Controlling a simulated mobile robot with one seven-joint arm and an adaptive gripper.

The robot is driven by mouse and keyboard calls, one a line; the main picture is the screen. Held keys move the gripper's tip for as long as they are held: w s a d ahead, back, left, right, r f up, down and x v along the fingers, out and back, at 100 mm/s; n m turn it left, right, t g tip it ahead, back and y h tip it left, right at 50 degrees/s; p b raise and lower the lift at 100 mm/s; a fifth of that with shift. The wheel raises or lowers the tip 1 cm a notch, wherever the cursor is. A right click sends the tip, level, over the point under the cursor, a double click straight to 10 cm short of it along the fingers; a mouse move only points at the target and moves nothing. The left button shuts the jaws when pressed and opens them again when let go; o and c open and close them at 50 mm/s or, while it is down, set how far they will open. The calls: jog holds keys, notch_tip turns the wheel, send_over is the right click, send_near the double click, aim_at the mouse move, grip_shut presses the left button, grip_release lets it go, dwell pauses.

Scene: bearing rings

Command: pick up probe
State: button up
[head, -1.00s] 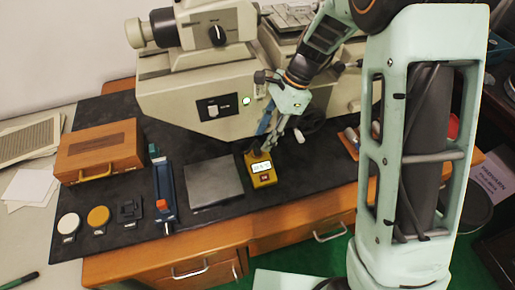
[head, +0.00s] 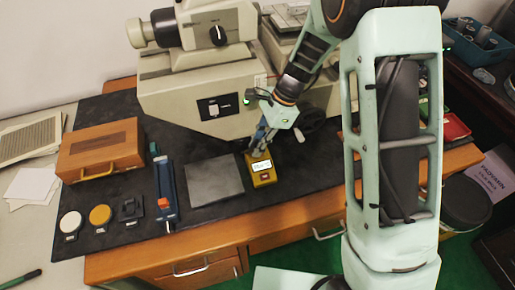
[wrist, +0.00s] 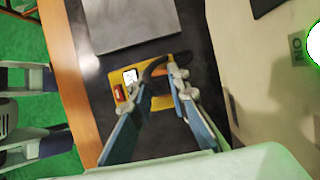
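A yellow meter (head: 262,170) with a lit display and a red button lies on the dark mat, right of a grey plate. It also shows in the wrist view (wrist: 128,90). A dark curved piece (wrist: 154,68), perhaps the probe or its cable, lies at the meter's end; I cannot tell which. My gripper (head: 257,143) is over the meter's far end. In the wrist view its blue-grey fingers (wrist: 156,88) are apart, with the meter's end below and between them. The fingers partly hide the meter, and I see nothing clearly held.
The grey plate (head: 215,181) lies close left of the meter. A large beige machine (head: 200,95) stands just behind. A blue tool with a red part (head: 164,195) and a wooden case (head: 100,150) are further left. The mat in front of the plate is clear.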

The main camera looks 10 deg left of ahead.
grip_shut()
jog(key=shift+r, duration=0.1)
